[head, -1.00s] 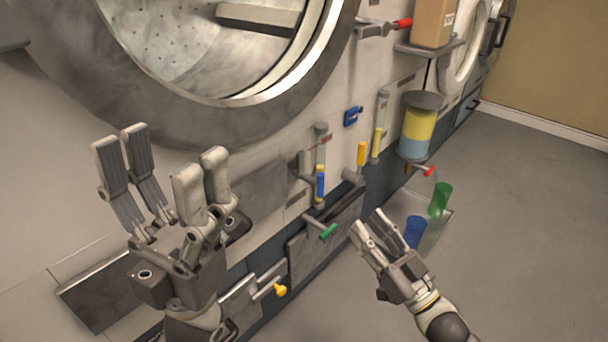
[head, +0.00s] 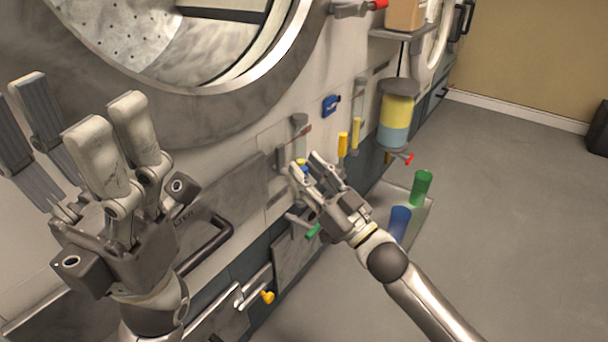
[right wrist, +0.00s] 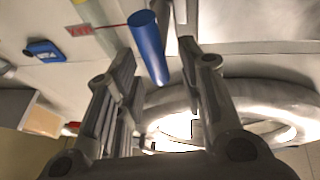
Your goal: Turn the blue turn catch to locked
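The blue turn catch has a blue cylindrical handle (right wrist: 147,48), seen large in the right wrist view beside a small red label on the panel. In the head view only a bit of the blue handle (head: 302,162) shows behind my right fingers. My right gripper (head: 306,166) is open at the panel. In its wrist view the handle appears between the spread fingers; I cannot tell whether they touch it. My left gripper (head: 85,115) is open and empty at the left, in front of the machine.
A small blue fitting (head: 330,105) and a yellow handle (head: 343,143) sit close by on the panel. A green handle (head: 313,230) is below my right gripper. Blue (head: 399,224) and green (head: 421,187) cylinders stand at the right.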

